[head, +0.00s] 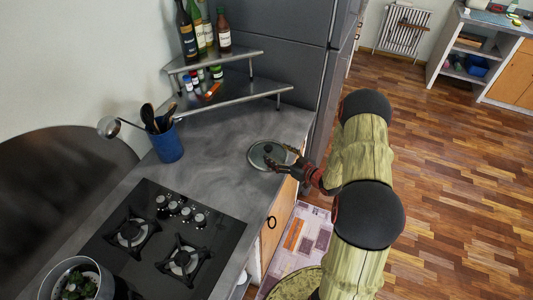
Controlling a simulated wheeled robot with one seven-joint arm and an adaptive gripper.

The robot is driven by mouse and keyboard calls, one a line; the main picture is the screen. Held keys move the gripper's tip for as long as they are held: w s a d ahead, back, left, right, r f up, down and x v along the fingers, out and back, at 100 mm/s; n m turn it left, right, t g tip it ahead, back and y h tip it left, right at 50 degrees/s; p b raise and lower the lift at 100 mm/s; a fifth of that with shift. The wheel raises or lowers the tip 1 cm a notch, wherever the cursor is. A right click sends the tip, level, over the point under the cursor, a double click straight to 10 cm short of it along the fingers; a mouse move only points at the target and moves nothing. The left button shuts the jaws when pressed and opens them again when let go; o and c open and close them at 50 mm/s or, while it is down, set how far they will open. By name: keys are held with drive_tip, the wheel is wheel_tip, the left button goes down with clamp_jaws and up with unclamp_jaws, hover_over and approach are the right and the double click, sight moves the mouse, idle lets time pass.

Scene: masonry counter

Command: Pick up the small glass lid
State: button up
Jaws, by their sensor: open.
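The small glass lid (258,160) lies on the grey counter near its right edge. It is round, with a metal rim and a dark knob in the middle. My gripper (283,163) is open and reaches over the lid's right side from the right. The fingers overlap the lid in the picture, close to the knob; I cannot tell whether they touch it. Part of the lid's right side is hidden behind the fingers.
A blue utensil holder (166,144) with a ladle stands left of the lid. A two-tier metal shelf (240,92) holds bottles and jars behind. A gas hob (160,240) and a pot (72,268) are at front left. A tall grey fridge (275,65) stands behind.

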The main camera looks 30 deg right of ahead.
sight(271, 150)
drive_tip(key=x, duration=0.6)
drive_tip(key=shift+c, duration=1.3)
